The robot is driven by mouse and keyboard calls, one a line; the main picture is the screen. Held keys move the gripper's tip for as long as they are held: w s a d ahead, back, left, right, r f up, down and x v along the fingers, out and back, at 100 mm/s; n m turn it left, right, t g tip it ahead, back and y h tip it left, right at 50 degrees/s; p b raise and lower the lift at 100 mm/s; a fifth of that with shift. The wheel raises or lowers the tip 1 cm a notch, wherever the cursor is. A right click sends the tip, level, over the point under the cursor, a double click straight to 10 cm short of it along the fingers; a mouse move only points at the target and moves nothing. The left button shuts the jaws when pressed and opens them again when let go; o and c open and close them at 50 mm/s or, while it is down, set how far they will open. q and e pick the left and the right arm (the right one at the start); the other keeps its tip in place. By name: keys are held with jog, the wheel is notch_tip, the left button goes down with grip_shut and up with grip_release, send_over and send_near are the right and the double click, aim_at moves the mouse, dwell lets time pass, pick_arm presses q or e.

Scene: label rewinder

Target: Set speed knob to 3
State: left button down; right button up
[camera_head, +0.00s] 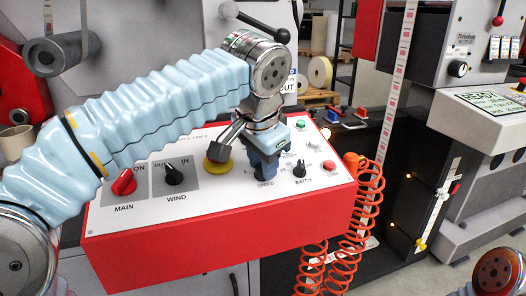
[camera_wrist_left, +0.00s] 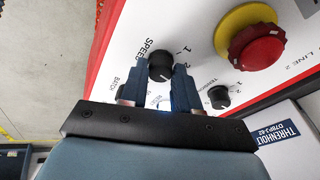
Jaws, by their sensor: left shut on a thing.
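The black speed knob (camera_wrist_left: 160,67) is on the white panel face, beside its SPEED label and some printed scale numbers. My left gripper (camera_wrist_left: 158,82) has its two blue fingers on either side of this knob and is shut on it. Which number the knob points to I cannot tell. In the head view my left gripper (camera_head: 265,163) reaches down onto the control panel (camera_head: 215,222) above the SPEED label and hides the knob. My right gripper is out of view; only part of my right arm shows at the lower right corner.
A yellow-ringed red stop button (camera_wrist_left: 257,47) and a black tension knob (camera_wrist_left: 219,97) are close to the fingers. The panel also has a red MAIN switch (camera_head: 124,182), a WIND knob (camera_head: 174,175) and a BATCH knob (camera_head: 299,169). An orange coiled cable (camera_head: 368,200) hangs at the panel's right.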

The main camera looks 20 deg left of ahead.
pick_arm(q)
jog(key=shift+m+p, duration=0.75)
jog(key=shift+m, duration=0.35)
jog(key=c, duration=0.8)
grip_release()
jog(key=shift+c, duration=0.2)
jog(key=shift+r, duration=0.1)
jog(key=p+v, duration=0.2)
jog(key=v, duration=1.1)
jog(key=shift+a+r, duration=0.25)
jog(key=shift+r, duration=0.1)
